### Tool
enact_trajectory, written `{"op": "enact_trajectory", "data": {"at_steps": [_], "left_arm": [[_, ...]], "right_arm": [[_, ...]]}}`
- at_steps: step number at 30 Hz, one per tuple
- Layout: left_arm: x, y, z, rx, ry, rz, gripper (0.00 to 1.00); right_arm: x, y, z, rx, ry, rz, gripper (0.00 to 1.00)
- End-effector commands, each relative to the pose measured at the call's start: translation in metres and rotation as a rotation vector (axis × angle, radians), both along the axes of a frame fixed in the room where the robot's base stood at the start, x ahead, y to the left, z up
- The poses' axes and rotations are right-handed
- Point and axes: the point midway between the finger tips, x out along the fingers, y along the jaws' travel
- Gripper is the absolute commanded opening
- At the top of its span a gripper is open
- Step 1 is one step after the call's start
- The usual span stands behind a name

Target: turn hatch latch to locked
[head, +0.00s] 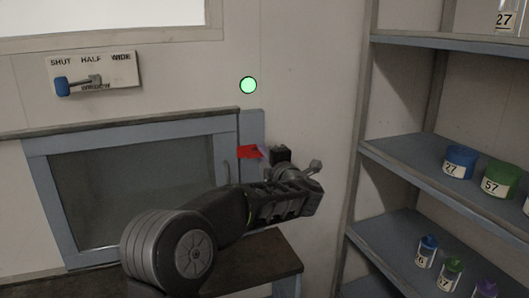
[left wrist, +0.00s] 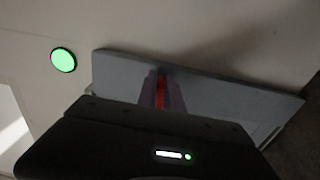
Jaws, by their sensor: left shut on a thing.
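The hatch (head: 32,170) is a dark pane in a blue-grey frame on the wall. A red latch part (head: 249,152) shows on the upright blue-grey strip at its right edge. My left gripper (head: 272,160) is at this strip, shut on the latch; its fingertips are largely hidden by my own arm and wrist. In the left wrist view a red strip (left wrist: 160,92) shows between two purple-grey sides, in front of the grey plate (left wrist: 215,95). My right gripper is not in view.
A round green light (head: 248,85) is on the wall above the latch; it also shows in the left wrist view (left wrist: 63,60). A window lever panel (head: 120,68) is at upper left. Shelves (head: 430,178) with several labelled jars stand at right. A dark table (head: 262,249) is below.

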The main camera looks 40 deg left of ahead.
Motion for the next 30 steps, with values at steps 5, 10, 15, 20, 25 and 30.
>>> {"op": "enact_trajectory", "data": {"at_steps": [5, 10, 15, 20, 25, 30], "left_arm": [[-0.0011, 0.0011, -0.0067, 0.002, 0.020, 0.005, 0.00], [-0.0011, 0.0013, -0.0068, 0.002, 0.020, 0.005, 0.00], [-0.0012, 0.0015, -0.0064, 0.002, 0.018, 0.005, 0.17], [-0.0011, 0.0015, -0.0042, 0.003, 0.014, 0.005, 0.30], [-0.0007, 0.0010, -0.0024, 0.004, 0.011, 0.003, 0.33], [-0.0018, -0.0015, -0.0020, 0.004, 0.009, 0.002, 0.33]], "right_arm": [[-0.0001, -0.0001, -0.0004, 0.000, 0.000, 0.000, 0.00], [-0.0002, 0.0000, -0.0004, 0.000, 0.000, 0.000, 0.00], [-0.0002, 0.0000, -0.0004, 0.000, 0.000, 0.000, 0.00], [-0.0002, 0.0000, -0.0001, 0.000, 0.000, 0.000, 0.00], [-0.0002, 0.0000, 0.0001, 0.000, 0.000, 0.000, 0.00], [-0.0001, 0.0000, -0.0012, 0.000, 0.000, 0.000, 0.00]]}}
